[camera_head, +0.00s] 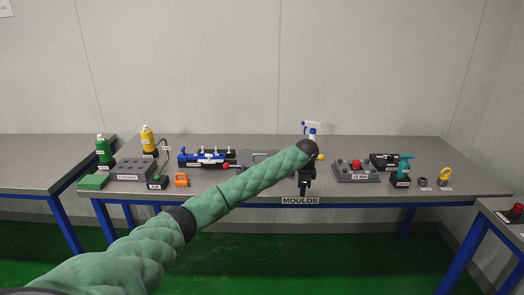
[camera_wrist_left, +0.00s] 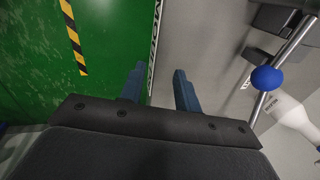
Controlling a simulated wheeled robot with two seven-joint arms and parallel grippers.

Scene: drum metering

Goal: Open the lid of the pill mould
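My left arm crosses the head view, and its dark gripper (camera_head: 304,185) points down at the front edge of the table by the MOULDS label. In the left wrist view the two fingers of my left gripper (camera_wrist_left: 160,86) stand apart with nothing between them. A blue ball knob (camera_wrist_left: 268,78) on a metal rod shows to the right of the fingers, apart from them. A grey device (camera_head: 258,157) behind my forearm is partly hidden. I cannot read which device is the pill mould, and its lid is not clear to see. My right gripper is not in view.
A blue-and-black device (camera_head: 207,158) stands left of my forearm. A grey block with a red knob (camera_head: 356,164) and a teal tool (camera_head: 403,170) stand to the right. A spray bottle (camera_head: 311,129) is behind my wrist. Green and yellow bottles are at the left.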

